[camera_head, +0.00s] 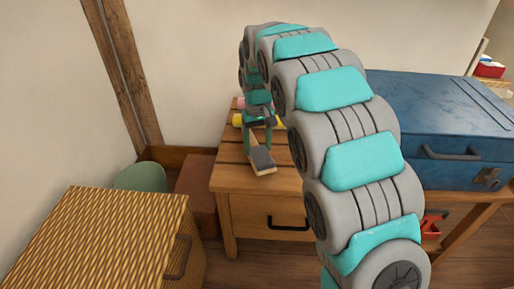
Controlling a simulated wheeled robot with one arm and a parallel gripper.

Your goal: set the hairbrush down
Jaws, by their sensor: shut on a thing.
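The hairbrush (262,159), pale wood with a dark pad, is in my gripper (258,142) over the wooden nightstand (234,178). My gripper points down and is shut on the brush's upper part, between its teal fingers. The brush's dark end points down and toward the front edge of the nightstand top. I cannot tell whether it touches the top. My arm hides the right part of the nightstand.
Yellow and pink items (238,119) are behind my gripper at the back of the nightstand. A blue case (440,110) lies on a wooden table at right. A wicker chest (100,235) stands at front left. The nightstand's left top is clear.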

